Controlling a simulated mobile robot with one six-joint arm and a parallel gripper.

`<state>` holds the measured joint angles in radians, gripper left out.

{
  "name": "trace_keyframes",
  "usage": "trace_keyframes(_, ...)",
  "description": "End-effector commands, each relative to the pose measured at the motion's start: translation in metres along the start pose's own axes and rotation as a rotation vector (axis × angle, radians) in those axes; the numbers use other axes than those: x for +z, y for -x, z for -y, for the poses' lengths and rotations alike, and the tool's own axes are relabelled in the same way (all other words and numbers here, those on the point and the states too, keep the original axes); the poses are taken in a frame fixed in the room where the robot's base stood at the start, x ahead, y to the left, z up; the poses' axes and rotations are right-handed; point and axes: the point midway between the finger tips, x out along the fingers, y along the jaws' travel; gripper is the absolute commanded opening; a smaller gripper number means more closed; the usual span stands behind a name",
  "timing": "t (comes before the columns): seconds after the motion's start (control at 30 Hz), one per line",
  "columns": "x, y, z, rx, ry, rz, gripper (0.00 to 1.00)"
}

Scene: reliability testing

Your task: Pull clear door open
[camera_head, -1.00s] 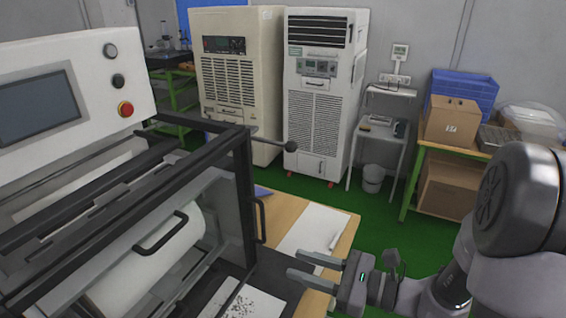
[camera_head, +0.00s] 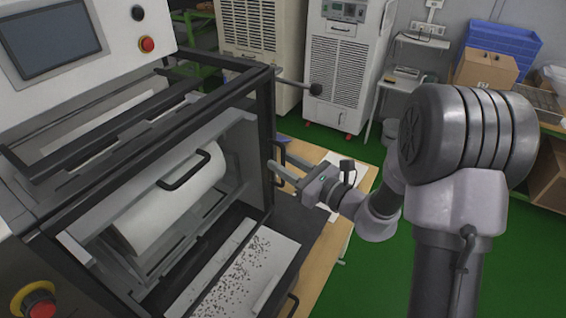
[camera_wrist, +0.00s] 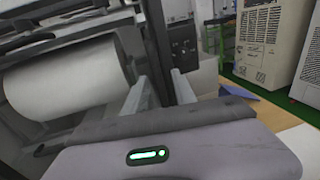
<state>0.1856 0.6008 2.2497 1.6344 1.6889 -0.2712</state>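The machine (camera_head: 215,85) on the left has a dark-framed front with a clear panel, through which a white roll (camera_head: 170,205) shows. One black handle (camera_head: 185,169) crosses the front of the clear panel. Another black handle (camera_head: 272,178) stands upright on the machine's right side. My gripper (camera_head: 278,160) is beside this side handle, its two fingers apart and pointing at the machine. In the wrist view, the open fingers (camera_wrist: 160,78) point at a dark frame post (camera_wrist: 157,40). I cannot tell whether they touch the handle or have it between them.
A speckled white sheet (camera_head: 245,265) lies at the machine's base. A black-knobbed lever (camera_head: 316,89) sticks out at upper right. A red stop button (camera_head: 39,305) is at lower left. The wooden table edge (camera_head: 355,200) lies under my arm. Green floor is open at right.

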Motion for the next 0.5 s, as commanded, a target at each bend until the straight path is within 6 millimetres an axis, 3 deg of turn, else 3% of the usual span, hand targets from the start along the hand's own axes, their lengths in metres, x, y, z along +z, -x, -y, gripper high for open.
trace_keyframes(0.3,0.0005,-0.0043,0.0000,0.000,0.000,0.001,0.32)
trace_keyframes(0.5,0.0004,-0.0040,0.0000,0.000,0.000,0.001,0.00)
